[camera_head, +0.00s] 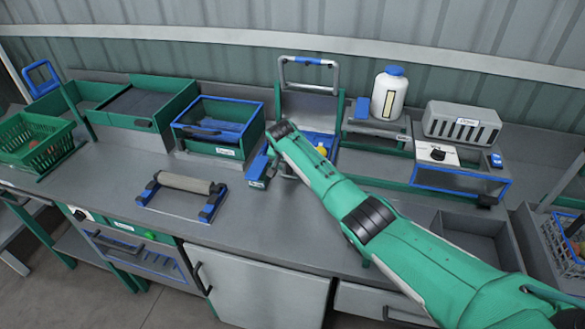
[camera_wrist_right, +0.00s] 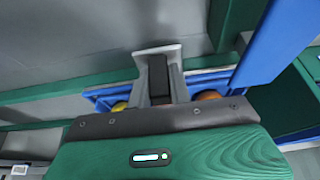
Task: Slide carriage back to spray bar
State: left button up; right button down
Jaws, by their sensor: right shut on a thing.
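The blue carriage (camera_head: 322,138) sits under the spray bar frame, behind my right forearm, with a yellow fruit showing on it. In the right wrist view its blue edge (camera_wrist_right: 105,91) shows behind the fingers, with parts of a yellow and an orange fruit. The spray bar (camera_head: 306,61) is a grey arch with blue bands at the back of the bench. My right gripper (camera_wrist_right: 160,75) is shut on a dark upright piece that looks like the carriage handle (camera_wrist_right: 159,78); in the head view my arm hides most of the grip. My left gripper is not in view.
A blue block with a label (camera_head: 258,167) stands left of my wrist. A roller stand (camera_head: 186,184) lies at the front left. A white bottle (camera_head: 390,94) and a grey vented box (camera_head: 461,124) stand to the right. The bench between roller and front edge is clear.

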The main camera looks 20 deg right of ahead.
jog(key=shift+w+a+r, duration=0.1)
jog(key=shift+a+r, duration=0.05)
jog(key=c, duration=1.5)
grip_release()
jog(key=shift+c, duration=0.2)
jog(key=shift+o, duration=1.3)
jog(key=shift+w+a, duration=0.1)
jog(key=shift+r, duration=0.15)
jog(key=b+v, duration=0.2)
jog(key=v, duration=1.1)
jog(key=shift+a, duration=0.1)
